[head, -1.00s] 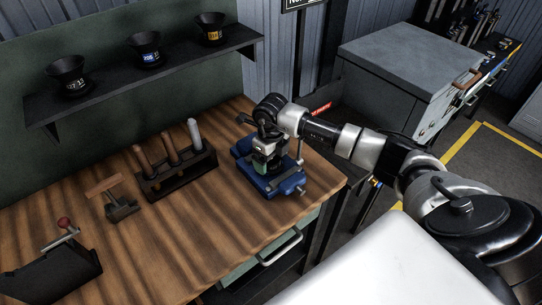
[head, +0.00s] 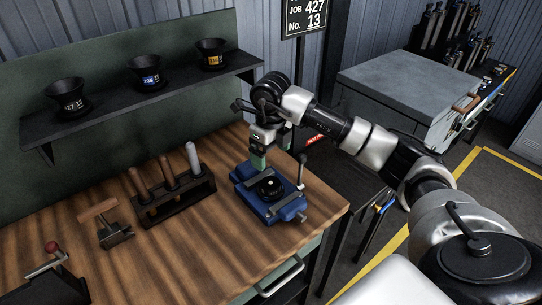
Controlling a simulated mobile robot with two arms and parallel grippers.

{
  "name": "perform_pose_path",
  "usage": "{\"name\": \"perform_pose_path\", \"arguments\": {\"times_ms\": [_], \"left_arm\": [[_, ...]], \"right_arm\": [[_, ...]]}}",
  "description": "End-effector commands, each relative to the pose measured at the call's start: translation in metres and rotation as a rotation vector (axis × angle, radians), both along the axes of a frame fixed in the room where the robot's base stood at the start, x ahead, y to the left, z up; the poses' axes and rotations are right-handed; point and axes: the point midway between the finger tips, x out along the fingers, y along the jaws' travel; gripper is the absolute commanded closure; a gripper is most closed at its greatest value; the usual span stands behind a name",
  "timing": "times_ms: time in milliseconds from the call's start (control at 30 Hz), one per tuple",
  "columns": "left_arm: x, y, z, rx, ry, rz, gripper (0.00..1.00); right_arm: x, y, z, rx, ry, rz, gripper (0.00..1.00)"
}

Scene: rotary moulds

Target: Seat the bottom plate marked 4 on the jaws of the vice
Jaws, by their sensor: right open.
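The blue vice (head: 278,208) stands on the wooden bench near its right end. A dark round plate (head: 269,187) lies on top of the vice, over its jaws. I cannot read a number on it, and I cannot tell how exactly it sits there. My right gripper (head: 262,158) is open and empty, just above and behind the plate, apart from it. My left gripper is not in view.
A rack with several upright handled tools (head: 175,192) stands left of the vice. A wooden-handled tool (head: 105,225) lies further left. A dark shelf (head: 150,92) with three black cups runs behind. A sign (head: 304,17) reads JOB 427 No. 13.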

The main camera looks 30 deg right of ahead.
Motion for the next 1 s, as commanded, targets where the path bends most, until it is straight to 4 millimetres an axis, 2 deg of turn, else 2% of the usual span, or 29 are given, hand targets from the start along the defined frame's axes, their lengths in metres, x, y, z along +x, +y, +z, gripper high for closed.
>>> {"name": "perform_pose_path", "arguments": {"times_ms": [267, 1000], "left_arm": [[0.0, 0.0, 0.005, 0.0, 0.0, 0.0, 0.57], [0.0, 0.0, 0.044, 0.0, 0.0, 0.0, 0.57]], "right_arm": [[0.0, 0.0, 0.006, 0.0, 0.0, 0.0, 0.12], [0.0, 0.0, 0.065, -0.001, 0.0, -0.001, 0.12]]}}
